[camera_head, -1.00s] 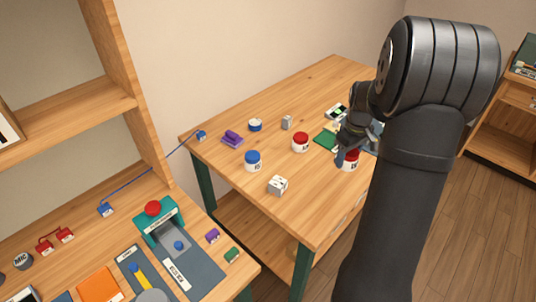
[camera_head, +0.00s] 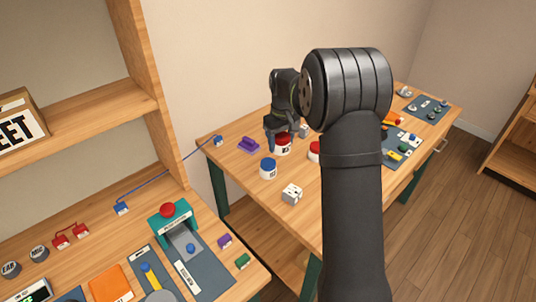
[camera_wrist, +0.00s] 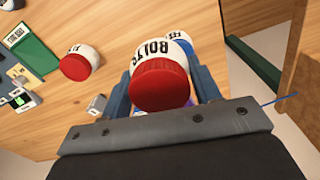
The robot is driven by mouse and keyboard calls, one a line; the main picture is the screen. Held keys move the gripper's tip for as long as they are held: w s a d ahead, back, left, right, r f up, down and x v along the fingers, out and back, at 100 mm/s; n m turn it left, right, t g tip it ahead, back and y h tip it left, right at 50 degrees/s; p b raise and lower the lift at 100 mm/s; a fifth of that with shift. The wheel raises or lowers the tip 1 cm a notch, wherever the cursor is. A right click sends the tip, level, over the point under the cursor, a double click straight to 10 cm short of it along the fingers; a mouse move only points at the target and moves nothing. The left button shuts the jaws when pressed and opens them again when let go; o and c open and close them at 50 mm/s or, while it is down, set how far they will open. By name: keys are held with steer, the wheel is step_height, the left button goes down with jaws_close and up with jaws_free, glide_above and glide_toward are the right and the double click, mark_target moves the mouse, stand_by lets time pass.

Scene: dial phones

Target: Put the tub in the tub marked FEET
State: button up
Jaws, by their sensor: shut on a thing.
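My gripper (camera_head: 281,138) is shut on a red-lidded white tub (camera_head: 283,146), above the table's left part. In the wrist view this tub (camera_wrist: 160,84) reads BOLTS and sits between the fingers. A blue-lidded white tub (camera_head: 268,168) stands just in front of it; in the wrist view this blue tub (camera_wrist: 183,40) is partly covered and its label is not fully legible. Another red-lidded tub (camera_head: 314,152) stands to the right, partly hidden by my arm; it also shows in the wrist view (camera_wrist: 80,63). I cannot read FEET on any tub.
A white cube (camera_head: 291,194) lies near the table's front edge. A purple object (camera_head: 248,145) and a blue piece with a cable (camera_head: 218,141) are at the left. A grey block (camera_wrist: 97,104) is near the wall side. A shelf sign (camera_head: 22,130) shows EET.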

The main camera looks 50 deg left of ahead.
steer(key=a+f, duration=0.1)
steer(key=s+a+f, duration=0.1)
steer(key=s+a, duration=0.1)
steer(key=a, duration=0.1)
steer(key=shift+f, duration=2.4)
steer(key=shift+f, duration=0.1)
steer(key=o, duration=1)
step_height(320, 180, up, 12)
steer(key=shift+r, duration=0.15)
